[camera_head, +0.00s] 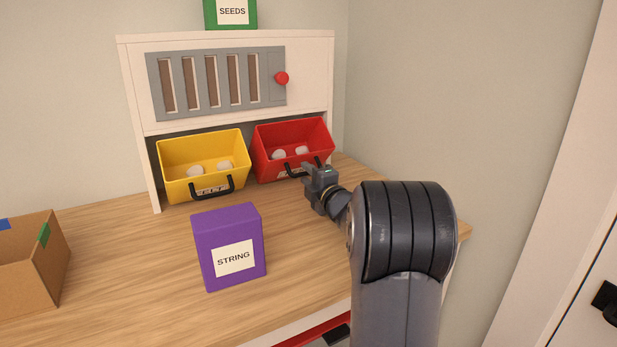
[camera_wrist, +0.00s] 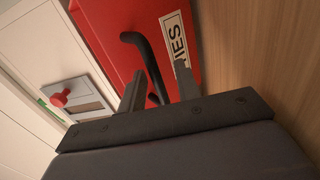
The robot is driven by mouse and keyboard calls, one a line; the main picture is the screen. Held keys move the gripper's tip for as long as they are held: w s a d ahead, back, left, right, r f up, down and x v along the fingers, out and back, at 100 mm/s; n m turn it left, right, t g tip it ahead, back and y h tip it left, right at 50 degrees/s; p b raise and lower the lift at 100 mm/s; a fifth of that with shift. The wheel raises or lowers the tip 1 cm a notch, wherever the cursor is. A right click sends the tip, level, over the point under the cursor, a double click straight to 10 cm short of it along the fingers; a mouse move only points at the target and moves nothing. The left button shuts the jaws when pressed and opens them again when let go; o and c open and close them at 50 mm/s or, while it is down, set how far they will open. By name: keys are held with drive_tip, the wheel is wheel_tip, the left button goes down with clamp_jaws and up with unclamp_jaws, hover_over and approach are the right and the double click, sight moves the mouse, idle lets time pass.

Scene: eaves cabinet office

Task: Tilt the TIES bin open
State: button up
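The red TIES bin (camera_head: 262,162) sits on the right under the cabinet, leaning forward with its open top and pale round items showing. Its label (camera_wrist: 176,38) reads "IES" in the wrist view; the first letter is hidden. The bin's black handle (camera_wrist: 149,62) runs down between the two fingers of my gripper (camera_wrist: 160,88). The fingers are apart, with gaps visible beside the handle, so my gripper is open. In the head view my gripper (camera_head: 313,172) is at the bin's front right, by the handle, partly covering the label.
A yellow bin (camera_head: 178,185), also leaning forward, stands to the left. A purple STRING box (camera_head: 228,225) stands in front on the wooden desk. A cardboard box (camera_head: 35,265) is at the left. The cabinet has a grey slotted panel with a red knob (camera_head: 282,78). A wall is close right.

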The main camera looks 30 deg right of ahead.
wheel_tip(320, 180, up, 10)
drive_tip(key=p, duration=0.3)
drive_tip(key=shift+c, duration=0.4)
